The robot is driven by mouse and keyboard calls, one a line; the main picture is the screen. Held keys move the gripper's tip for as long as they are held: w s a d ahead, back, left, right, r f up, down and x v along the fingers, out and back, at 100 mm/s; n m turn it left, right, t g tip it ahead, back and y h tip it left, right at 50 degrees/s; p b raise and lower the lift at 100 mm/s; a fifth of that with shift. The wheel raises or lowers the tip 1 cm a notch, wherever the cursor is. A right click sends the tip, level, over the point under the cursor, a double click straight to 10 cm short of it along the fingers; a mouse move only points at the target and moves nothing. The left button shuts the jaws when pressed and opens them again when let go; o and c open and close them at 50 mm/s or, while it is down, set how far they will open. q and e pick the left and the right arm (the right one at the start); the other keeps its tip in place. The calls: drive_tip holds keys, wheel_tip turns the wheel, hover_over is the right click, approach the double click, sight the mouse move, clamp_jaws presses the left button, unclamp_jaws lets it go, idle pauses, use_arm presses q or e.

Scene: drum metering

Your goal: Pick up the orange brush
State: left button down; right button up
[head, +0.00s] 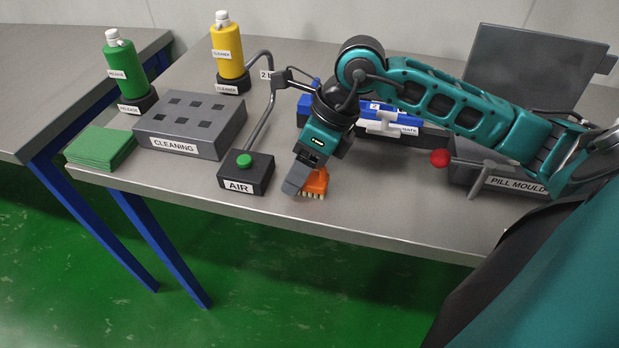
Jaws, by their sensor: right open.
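The orange brush (316,183) with pale bristles is near the front edge of the grey table, in the middle of the head view. My right gripper (302,186) comes down over it from above. Its near finger stands in front of and left of the brush and hides part of it. The jaws are open, with the brush at or between the fingers; I cannot tell whether they touch it. My left gripper is not in view.
The AIR box (246,174) with a green button stands just left of the gripper. The CLEANING block (190,124), green cloths (101,148), green bottle (124,68) and yellow bottle (229,52) are further left. A blue gate fixture (391,122) and PILL MOULD (512,183) are right. The front table strip is clear.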

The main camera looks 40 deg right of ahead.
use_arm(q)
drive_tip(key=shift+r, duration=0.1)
use_arm(e)
drive_tip(key=c, duration=0.8)
drive_tip(key=shift+r, duration=0.1)
drive_tip(key=shift+c, duration=0.2)
